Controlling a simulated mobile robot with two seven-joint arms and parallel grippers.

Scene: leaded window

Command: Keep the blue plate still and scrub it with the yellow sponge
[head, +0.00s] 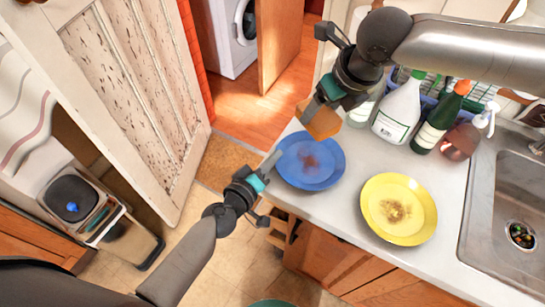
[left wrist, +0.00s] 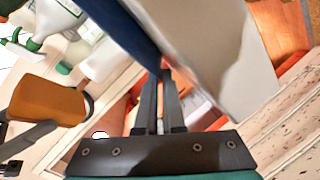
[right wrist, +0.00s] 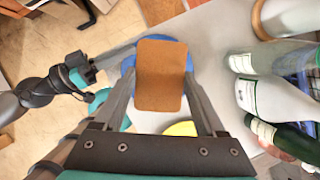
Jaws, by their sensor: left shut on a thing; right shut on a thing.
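The blue plate (head: 322,178) lies on the counter near its left edge, with a brown stain in its middle. My left gripper (head: 272,162) is shut on its left rim; the plate shows dark blue beside the fingers in the left wrist view (left wrist: 118,25). My right gripper (head: 322,108) is shut on the yellow sponge (head: 322,124), which looks orange. The sponge is held just behind the plate's far edge in the head view, apparently above the counter. It fills the space between the fingers in the right wrist view (right wrist: 160,85) and hides most of the plate there.
A yellow plate (head: 412,227) with a brown stain lies to the right of the blue one. Several bottles, including a white one (head: 397,115) and a green one (head: 436,125), stand at the back. A sink (head: 505,215) is at the right. Bare counter (head: 345,215) lies between the plates.

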